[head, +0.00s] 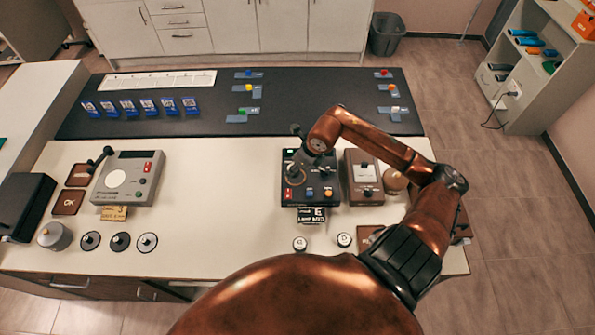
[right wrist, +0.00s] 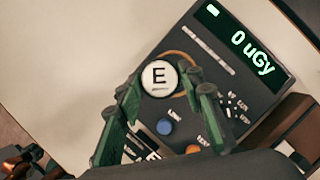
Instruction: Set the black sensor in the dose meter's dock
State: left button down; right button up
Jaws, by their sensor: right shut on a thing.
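The dose meter (head: 311,192) is a dark box on the white counter. In the right wrist view the meter (right wrist: 240,95) has a lit display (right wrist: 241,41) reading 0 uGy. My right gripper (right wrist: 162,82) is over the meter's face and shut on a round sensor (right wrist: 159,77) with a white top marked E. The sensor's side is mostly hidden, so its body colour is unclear. An orange ring (right wrist: 187,57), perhaps the dock's edge, shows partly behind the sensor. I cannot tell whether the sensor is seated or above it. My left gripper is not in view.
A brown-faced box (head: 363,178) stands close to the meter's right. Small round pieces lie in front (head: 300,243) and at left (head: 120,242). A grey device (head: 128,178) stands at left. A black mat (head: 310,105) with blue tags (head: 128,108) lies behind.

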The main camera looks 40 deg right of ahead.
jog(key=shift+w+d+f, duration=0.2)
jog(key=shift+d+f, duration=0.4)
jog(key=shift+f, duration=0.2)
jog(key=shift+d+f+p, duration=0.2)
jog(key=shift+f+p, duration=0.15)
jog(key=shift+f, duration=1.4)
jog(key=shift+f, duration=0.1)
jog(key=o, duration=1.2)
jog(key=v, duration=1.2)
jog(key=shift+b, duration=0.35)
